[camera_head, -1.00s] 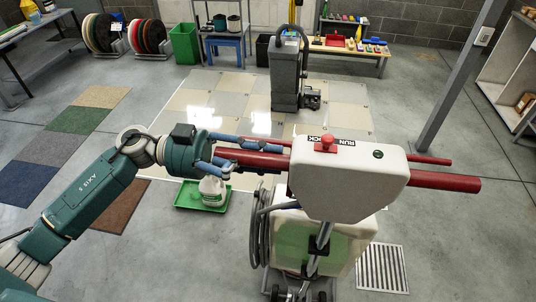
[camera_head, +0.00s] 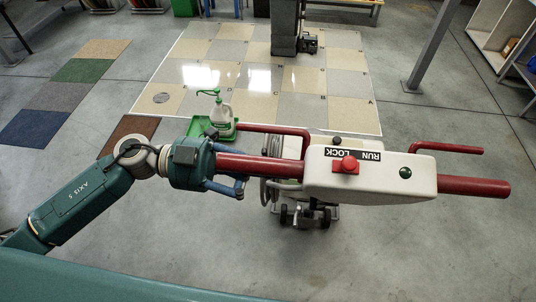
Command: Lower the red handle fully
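The red handle (camera_head: 474,187) is a thick bar running left to right through a white control head (camera_head: 325,180) marked RUN and LOCK. The head carries a red button (camera_head: 346,166) and a green button (camera_head: 405,173). The bar looks nearly level, its right end slightly lower in the picture. My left gripper (camera_head: 228,177) is at the bar's left part, with a blue finger just below the bar. The other finger is not clearly visible, so how tightly it is closed cannot be told. My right gripper is not in view.
Thin red levers (camera_head: 272,129) stick out beyond the head on both sides. The machine's wheeled base (camera_head: 306,216) shows below the head. Floor at the front right is clear.

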